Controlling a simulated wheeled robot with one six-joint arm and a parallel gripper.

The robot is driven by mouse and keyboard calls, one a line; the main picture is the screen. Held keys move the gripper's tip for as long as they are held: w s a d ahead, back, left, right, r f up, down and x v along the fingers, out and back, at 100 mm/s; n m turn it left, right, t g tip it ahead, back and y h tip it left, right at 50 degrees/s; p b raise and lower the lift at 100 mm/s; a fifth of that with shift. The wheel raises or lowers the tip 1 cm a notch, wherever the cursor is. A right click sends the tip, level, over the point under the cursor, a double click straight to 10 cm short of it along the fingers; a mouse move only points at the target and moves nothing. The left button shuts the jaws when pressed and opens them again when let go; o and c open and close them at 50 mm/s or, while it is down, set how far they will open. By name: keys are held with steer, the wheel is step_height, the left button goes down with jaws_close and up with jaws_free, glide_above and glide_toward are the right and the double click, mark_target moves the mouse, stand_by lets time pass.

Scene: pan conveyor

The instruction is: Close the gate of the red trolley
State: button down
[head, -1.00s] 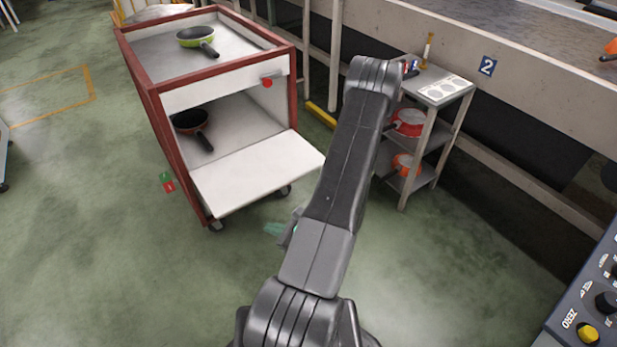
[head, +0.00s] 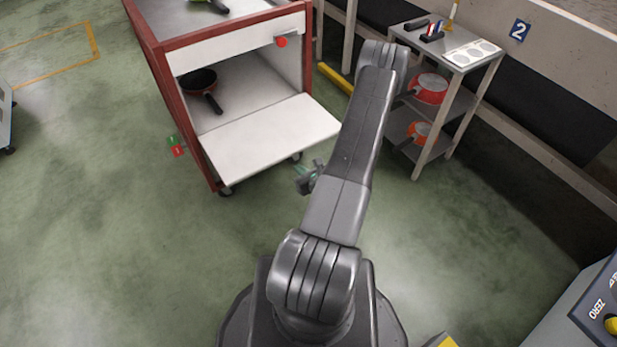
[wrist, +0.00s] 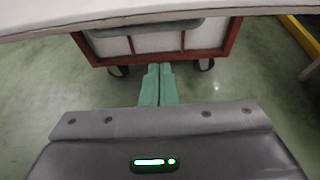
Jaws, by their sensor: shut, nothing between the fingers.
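The red trolley (head: 158,85) stands left of centre in the head view. Its white gate (head: 262,133) is folded down and sticks out toward me, roughly level. A red knob (head: 281,42) sits on the trolley's upper front panel. My gripper (head: 304,177) is low, just in front of the gate's near right corner, partly behind my arm. In the wrist view its green fingers (wrist: 158,84) are together and empty, pointing at the trolley's lower red frame (wrist: 233,42).
A dark pan (head: 200,84) lies inside the trolley, and a green pan (head: 212,4) on its top. A grey shelf stand (head: 447,150) with red and orange pans is to the right. A control panel (head: 600,300) is at the lower right.

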steer(key=shift+w+a+r, duration=0.2)
steer(key=shift+r, duration=0.7)
steer(key=shift+w+a+r, duration=0.15)
steer(key=shift+w+r, duration=0.05)
steer(key=shift+r, duration=0.7)
steer(key=shift+r, duration=0.1)
